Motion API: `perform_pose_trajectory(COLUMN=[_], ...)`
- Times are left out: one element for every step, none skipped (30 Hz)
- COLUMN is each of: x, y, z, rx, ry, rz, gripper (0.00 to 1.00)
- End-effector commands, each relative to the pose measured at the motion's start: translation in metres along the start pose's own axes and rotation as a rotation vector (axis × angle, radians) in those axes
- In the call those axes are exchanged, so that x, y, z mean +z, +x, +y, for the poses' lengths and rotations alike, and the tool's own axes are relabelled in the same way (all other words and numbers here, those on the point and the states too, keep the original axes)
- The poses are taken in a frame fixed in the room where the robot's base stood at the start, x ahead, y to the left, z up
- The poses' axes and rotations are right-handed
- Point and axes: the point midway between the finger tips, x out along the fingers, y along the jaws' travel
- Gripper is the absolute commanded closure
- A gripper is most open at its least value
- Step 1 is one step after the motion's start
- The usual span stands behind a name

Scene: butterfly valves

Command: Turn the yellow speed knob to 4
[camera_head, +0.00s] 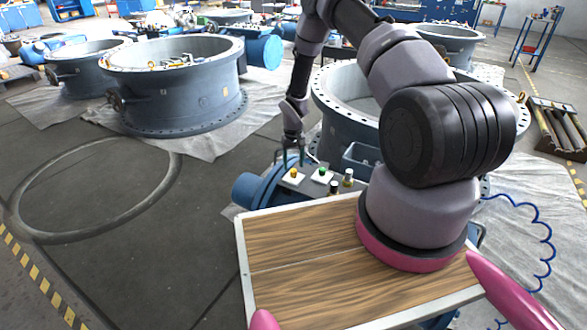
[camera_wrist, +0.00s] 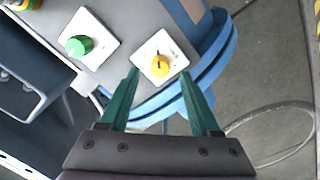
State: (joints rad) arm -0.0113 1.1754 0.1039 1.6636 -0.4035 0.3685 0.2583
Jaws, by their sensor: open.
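The yellow speed knob (camera_wrist: 160,66) sits on a white square plate (camera_wrist: 145,53) in the wrist view. It has a dark mark on its top; the numbers on the plate are too small to read. The knob also shows in the head view (camera_head: 294,173) at the left end of a grey panel. My gripper (camera_wrist: 160,85) has its two green fingers apart, one to each side below the knob in the picture. In the head view my gripper (camera_head: 293,160) hangs over the yellow knob's plate. I cannot tell whether the fingers touch anything.
A green knob (camera_wrist: 79,45) on its own white plate is left of the yellow one. Small brass-topped parts (camera_head: 348,178) stand further right on the panel. A blue cylinder (camera_head: 250,190) lies beside the panel, and a large grey valve ring (camera_head: 335,110) stands behind.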

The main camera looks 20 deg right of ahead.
Motion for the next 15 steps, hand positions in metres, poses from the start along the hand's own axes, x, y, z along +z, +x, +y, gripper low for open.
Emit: perform_pose_trajectory(x=[0.001, 0.001, 0.0, 0.0, 0.0, 0.0, 0.0, 0.0, 0.0, 0.0, 0.0, 0.0, 0.0, 0.0, 0.0], y=[0.008, 0.012, 0.016, 0.018, 0.021, 0.023, 0.025, 0.025, 0.026, 0.027, 0.027, 0.027, 0.027, 0.026, 0.026], z=[0.0, 0.0, 0.0, 0.0, 0.0, 0.0, 0.0, 0.0, 0.0, 0.0, 0.0, 0.0, 0.0, 0.0, 0.0], rx=[0.0, 0.0, 0.0, 0.0, 0.0, 0.0, 0.0, 0.0, 0.0, 0.0, 0.0, 0.0, 0.0, 0.0, 0.0], ry=[-0.001, -0.001, -0.001, -0.001, -0.001, -0.001, -0.001, 0.0, 0.0, 0.0, 0.0, 0.0, 0.0, 0.0, 0.0], rz=[-0.002, -0.002, -0.002, -0.001, -0.001, -0.001, -0.001, -0.001, 0.0, 0.0, 0.0, 0.0, 0.0, 0.0, 0.0], gripper=[0.36, 0.36, 0.36, 0.36, 0.36, 0.36, 0.36, 0.36, 0.36, 0.36, 0.36, 0.36, 0.36, 0.36, 0.36])
